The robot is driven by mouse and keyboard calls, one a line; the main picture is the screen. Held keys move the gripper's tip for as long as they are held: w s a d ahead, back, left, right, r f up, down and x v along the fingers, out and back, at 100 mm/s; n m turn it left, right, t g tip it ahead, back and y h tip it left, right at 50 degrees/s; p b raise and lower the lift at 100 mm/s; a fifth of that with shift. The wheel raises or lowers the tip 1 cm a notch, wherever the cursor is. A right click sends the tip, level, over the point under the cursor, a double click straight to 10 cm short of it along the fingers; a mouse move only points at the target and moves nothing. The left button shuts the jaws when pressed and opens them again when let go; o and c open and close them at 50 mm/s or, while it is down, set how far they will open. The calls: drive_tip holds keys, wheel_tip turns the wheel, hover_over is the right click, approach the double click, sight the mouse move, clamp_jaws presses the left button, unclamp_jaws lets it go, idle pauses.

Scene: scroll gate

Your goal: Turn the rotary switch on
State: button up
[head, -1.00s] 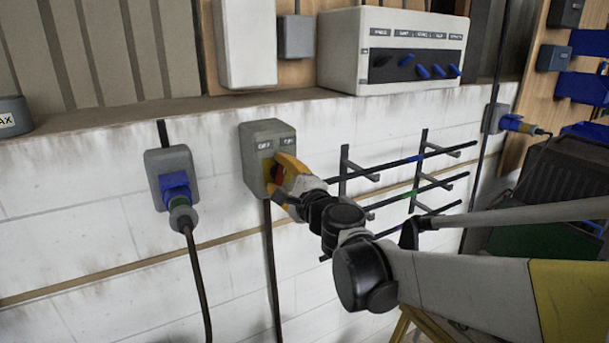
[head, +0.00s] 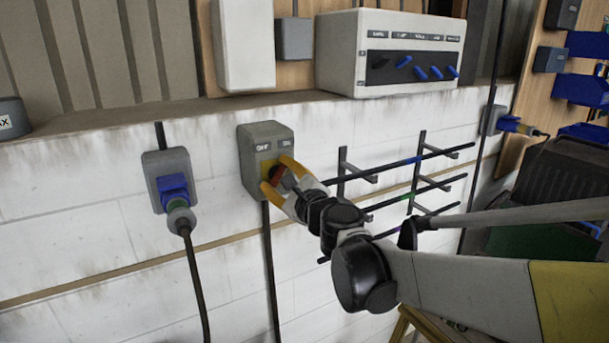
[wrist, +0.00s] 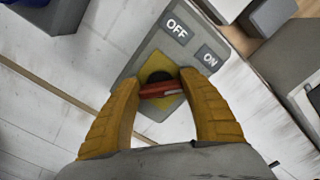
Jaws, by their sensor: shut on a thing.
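The rotary switch is a grey box (head: 256,142) on the white wall, labelled OFF and ON at its top. Its box also shows in the wrist view (wrist: 150,58). A red handle (wrist: 160,89) sits on a yellow plate (wrist: 163,108) with a dark round hub behind it. In the wrist view the handle lies crosswise between the two yellow fingers. My gripper (head: 275,178) is at the front of the box, its fingers closed on the two ends of the handle. In the head view the fingers partly hide the handle and the plate.
A blue plug sits in a grey socket (head: 163,165) to the left, its cable hanging down. Wall brackets with thin rods (head: 400,165) stand to the right, behind my arm. A panel box with blue knobs (head: 388,52) rests on the ledge above.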

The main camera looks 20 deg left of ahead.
drive_tip(key=o, duration=1.2)
drive_tip(key=v, duration=1.2)
